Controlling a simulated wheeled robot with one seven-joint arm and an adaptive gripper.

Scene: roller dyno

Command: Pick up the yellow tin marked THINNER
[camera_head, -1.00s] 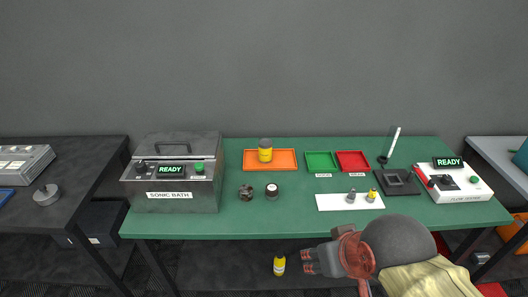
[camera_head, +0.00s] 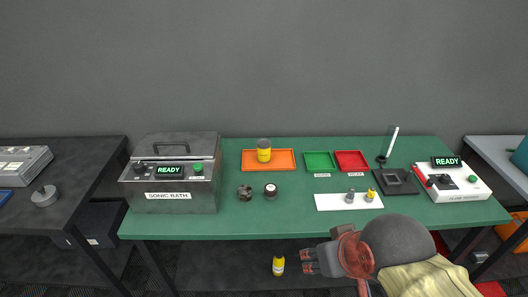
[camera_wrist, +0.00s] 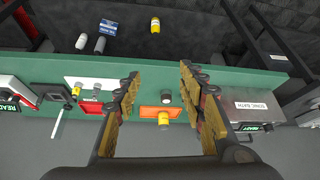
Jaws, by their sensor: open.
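A yellow tin with a grey top (camera_head: 264,151) stands upright on the orange tray (camera_head: 286,159) at the back of the green bench; it also shows in the wrist view (camera_wrist: 163,119). I cannot read the lettering on either. My gripper (camera_head: 308,261) is in front of the bench, apart from both. In the wrist view its fingers (camera_wrist: 160,76) are spread with nothing held between them.
The sonic bath (camera_head: 176,190) stands on the bench's left. Green (camera_head: 320,161) and red (camera_head: 352,160) trays, a white mat (camera_head: 336,203) with small bottles, and a white tester (camera_head: 461,185) are to the right. The front middle is clear.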

